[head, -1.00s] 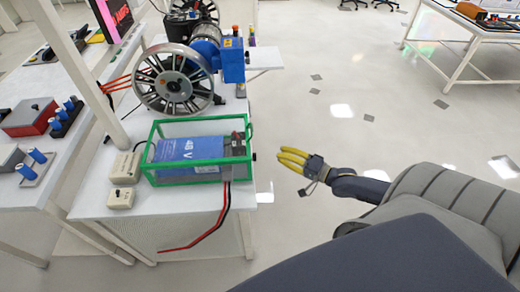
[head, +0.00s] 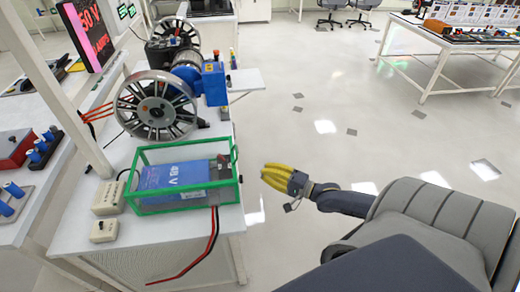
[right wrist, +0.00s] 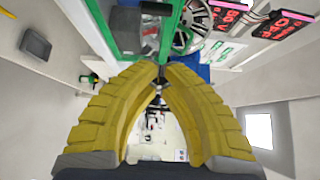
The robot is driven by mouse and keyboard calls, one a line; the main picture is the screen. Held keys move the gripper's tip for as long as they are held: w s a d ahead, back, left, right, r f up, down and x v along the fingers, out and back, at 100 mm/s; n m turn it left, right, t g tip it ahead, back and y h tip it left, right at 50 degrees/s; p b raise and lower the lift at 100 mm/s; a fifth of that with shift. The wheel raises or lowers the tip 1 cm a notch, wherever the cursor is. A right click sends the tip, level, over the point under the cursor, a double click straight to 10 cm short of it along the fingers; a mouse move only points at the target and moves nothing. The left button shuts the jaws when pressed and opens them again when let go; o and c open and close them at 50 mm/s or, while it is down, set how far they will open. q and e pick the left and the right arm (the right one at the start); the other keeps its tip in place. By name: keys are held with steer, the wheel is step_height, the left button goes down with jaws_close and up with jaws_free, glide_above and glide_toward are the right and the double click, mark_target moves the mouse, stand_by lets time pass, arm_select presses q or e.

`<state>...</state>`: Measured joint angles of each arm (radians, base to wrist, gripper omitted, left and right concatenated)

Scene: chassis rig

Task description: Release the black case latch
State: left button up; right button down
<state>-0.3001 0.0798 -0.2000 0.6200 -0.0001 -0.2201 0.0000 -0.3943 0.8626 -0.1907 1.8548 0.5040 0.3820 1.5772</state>
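The case (head: 190,204) has a green frame and clear walls and stands on the white bench, with a blue 48 V block (head: 170,182) inside. A small black latch-like knob (head: 240,178) sticks out from its right end. My right gripper (head: 264,173), with yellow fingers, is just right of that end, apart from it, pointing left. In the right wrist view its fingers (right wrist: 160,72) bow inward and their tips nearly meet, with nothing seen held. The green frame (right wrist: 98,25) shows beyond the tips at the top. My left gripper is not in view.
Red and black cables (head: 212,245) hang from the case's front. Two beige boxes (head: 109,197) sit at its left. A spoked wheel (head: 156,105) and blue motor (head: 214,82) stand behind. Open floor lies right of the bench.

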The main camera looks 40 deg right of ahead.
mark_target(241, 179)
steer(key=w+a, duration=0.4)
steer(key=a, duration=0.1)
steer(key=shift+w+a, duration=0.25)
steer(key=shift+w, duration=0.15)
stand_by(0.5)
steer(key=shift+s+a+r+n+t+y, duration=0.15)
steer(key=shift+n+t+y, duration=0.25)
steer(key=shift+n+t, duration=0.5)
stand_by(0.5)
steer(key=s+n+g+y, duration=0.1)
steer(key=n+y, duration=0.3)
steer(key=n, duration=0.3)
steer(key=s+a+n+g+y, duration=0.1)
steer(key=n+y, duration=0.4)
steer(key=n, duration=0.1)
steer(key=s+n+g+y, duration=0.1)
steer(key=n+y, duration=0.3)
steer(key=n, duration=0.3)
steer(key=shift+a+r+n+g, duration=0.25)
steer(key=shift+r+n+g, duration=0.05)
steer(key=shift+r+g, duration=0.1)
